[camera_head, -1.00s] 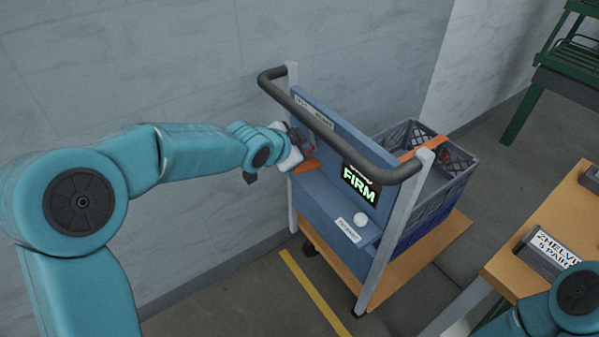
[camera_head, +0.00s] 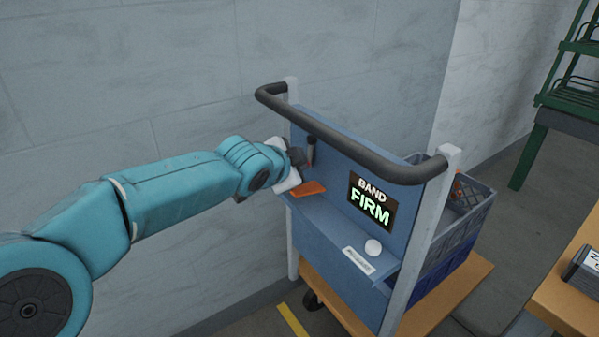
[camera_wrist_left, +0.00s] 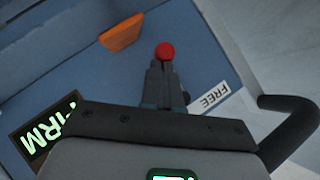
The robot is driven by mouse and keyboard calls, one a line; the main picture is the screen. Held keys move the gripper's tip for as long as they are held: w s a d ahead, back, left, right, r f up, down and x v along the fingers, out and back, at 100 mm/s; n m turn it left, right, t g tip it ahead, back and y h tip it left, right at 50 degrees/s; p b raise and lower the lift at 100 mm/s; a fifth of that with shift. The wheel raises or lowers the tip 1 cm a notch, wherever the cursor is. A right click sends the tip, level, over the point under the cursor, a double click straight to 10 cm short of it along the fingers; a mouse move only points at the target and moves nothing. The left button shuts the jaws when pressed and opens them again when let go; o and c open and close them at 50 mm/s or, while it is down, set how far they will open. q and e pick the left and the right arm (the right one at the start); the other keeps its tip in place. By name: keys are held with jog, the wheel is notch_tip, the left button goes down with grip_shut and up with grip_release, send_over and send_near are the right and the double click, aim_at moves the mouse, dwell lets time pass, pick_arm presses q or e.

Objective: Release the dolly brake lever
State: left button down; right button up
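The dolly (camera_head: 430,220) has a blue panel with a dark push handle (camera_head: 340,143). The brake lever (camera_head: 311,149) stands at the panel's left end; its round red knob (camera_wrist_left: 165,51) shows in the left wrist view. My left gripper (camera_head: 300,157) is at the lever. In the wrist view its fingers (camera_wrist_left: 160,72) are close together around the lever just below the knob, and they hide the shaft. A sign (camera_head: 371,203) on the panel reads BAND FIRM. A FREE label (camera_wrist_left: 209,97) lies right of the fingers in the wrist view. My right gripper is out of view.
An orange piece (camera_head: 308,188) sits on the panel's ledge below the gripper, and a white knob (camera_head: 373,247) is further right. A grey crate (camera_head: 462,215) is behind the panel. A wall stands behind my left arm; a wooden table (camera_head: 580,280) is at right.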

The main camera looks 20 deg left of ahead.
pick_arm(q)
jog(key=shift+w+a+f+t+b, duration=0.1)
jog(key=shift+f+t+b, duration=0.2)
jog(key=shift+f+b, duration=0.65)
jog(key=shift+a+r, duration=0.1)
jog(key=shift+r, duration=0.3)
jog(key=shift+w+a+r+p, duration=0.15)
jog(key=shift+p, duration=0.35)
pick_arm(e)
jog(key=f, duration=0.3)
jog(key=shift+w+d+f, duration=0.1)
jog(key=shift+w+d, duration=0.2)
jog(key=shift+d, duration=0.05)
pick_arm(q)
jog(key=shift+r+p, duration=0.75)
jog(key=shift+r, duration=0.05)
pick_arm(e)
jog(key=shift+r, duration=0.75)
pick_arm(q)
jog(key=shift+w, duration=0.1)
